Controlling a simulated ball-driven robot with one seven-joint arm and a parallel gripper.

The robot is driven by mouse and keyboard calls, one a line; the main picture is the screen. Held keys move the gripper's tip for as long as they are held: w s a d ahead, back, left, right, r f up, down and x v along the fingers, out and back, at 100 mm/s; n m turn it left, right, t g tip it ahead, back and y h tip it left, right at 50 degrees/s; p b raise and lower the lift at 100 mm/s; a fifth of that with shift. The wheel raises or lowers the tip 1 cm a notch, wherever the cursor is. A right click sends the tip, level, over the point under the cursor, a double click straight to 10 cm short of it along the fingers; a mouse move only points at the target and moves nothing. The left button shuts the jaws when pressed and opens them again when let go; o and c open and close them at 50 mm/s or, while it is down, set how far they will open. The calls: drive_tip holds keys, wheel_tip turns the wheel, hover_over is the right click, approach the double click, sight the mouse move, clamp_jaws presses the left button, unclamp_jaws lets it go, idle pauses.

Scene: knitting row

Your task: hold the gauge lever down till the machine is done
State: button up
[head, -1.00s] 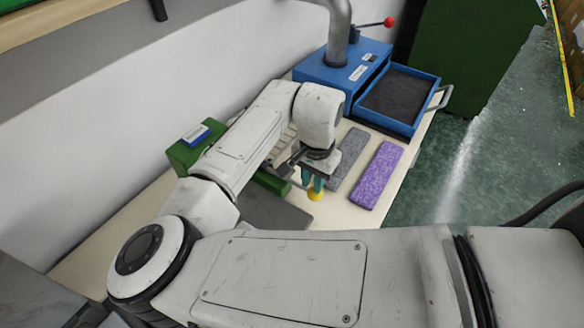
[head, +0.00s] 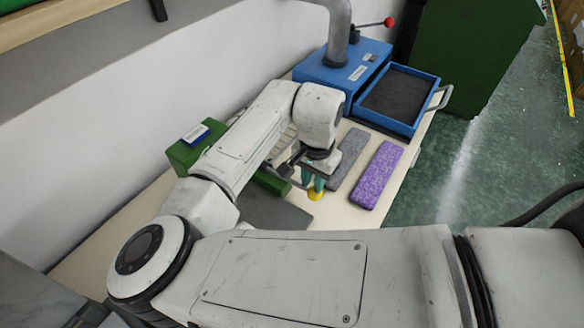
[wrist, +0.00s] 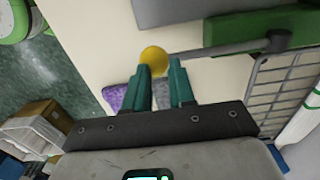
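The gauge lever is a thin dark rod (wrist: 230,47) with a yellow ball (wrist: 154,60) on its end. In the wrist view it reaches in from the green machine at the right. The yellow ball also shows in the head view (head: 316,194), just under my gripper (head: 313,183). In the wrist view my gripper (wrist: 161,67) has its two teal fingers apart, with a narrow gap and nothing seen held in it. The fingertips are at the ball; I cannot tell whether they touch or press it. The green machine (head: 183,155) carries a small blue-and-white display, too small to read.
A grey swatch (head: 348,160) and a purple swatch (head: 377,175) lie on the cream table (head: 340,212). Behind them stands a blue machine (head: 343,75) with a blue tray (head: 405,122) and a red-knobbed lever. Green floor lies to the right.

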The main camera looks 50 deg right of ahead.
wheel_tip(320, 180, up, 13)
drive_tip(key=p, duration=0.7)
drive_tip(key=shift+p, duration=0.3)
idle(0.4)
idle(0.6)
